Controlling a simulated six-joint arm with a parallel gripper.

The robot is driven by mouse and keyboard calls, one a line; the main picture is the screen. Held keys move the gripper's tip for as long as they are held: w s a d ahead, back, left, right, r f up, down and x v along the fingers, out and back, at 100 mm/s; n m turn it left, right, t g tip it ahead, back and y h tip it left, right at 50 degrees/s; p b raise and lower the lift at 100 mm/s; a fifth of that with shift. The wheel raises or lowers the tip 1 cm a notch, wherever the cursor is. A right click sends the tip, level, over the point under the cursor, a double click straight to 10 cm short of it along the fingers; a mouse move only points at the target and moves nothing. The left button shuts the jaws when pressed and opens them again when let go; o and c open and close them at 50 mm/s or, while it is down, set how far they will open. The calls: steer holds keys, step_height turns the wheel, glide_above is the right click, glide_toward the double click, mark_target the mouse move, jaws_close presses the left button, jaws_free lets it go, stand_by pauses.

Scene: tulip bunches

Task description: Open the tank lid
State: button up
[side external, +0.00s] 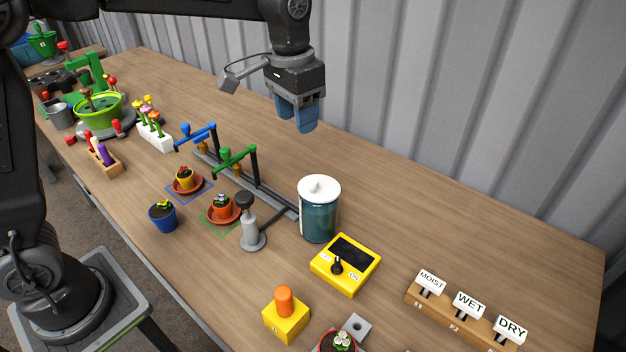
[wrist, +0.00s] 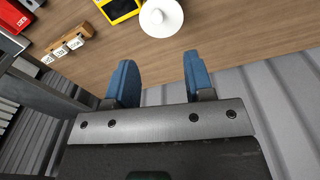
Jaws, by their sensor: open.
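The tank (side external: 319,218) is a dark teal, see-through cylinder standing on the table. Its white lid (side external: 320,187) with a small knob sits on top and looks closed. The lid also shows in the wrist view (wrist: 161,17) at the top, beyond my fingertips. My gripper (side external: 299,126) has blue fingers and hangs in the air behind and above the tank, apart from it. In the wrist view its two fingers (wrist: 157,72) are spread with nothing between them.
A yellow control box (side external: 345,265) with a black knob stands in front of the tank. A grey hand pump (side external: 251,230) and a rail with blue and green taps (side external: 247,181) lie to the left. Label signs (side external: 467,305) stand at right. The table's back right is clear.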

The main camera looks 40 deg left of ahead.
mark_target(314, 180)
steer(key=f, duration=0.5)
steer(key=w+d+f, duration=0.1)
steer(key=f, duration=0.4)
steer(key=w+f, duration=0.1)
steer(key=f, duration=0.4)
steer(key=shift+w+d+f, duration=0.1)
steer(key=shift+d+f, duration=0.25)
steer(key=shift+d, duration=0.05)
steer(key=shift+c, duration=0.3)
jaws_close()
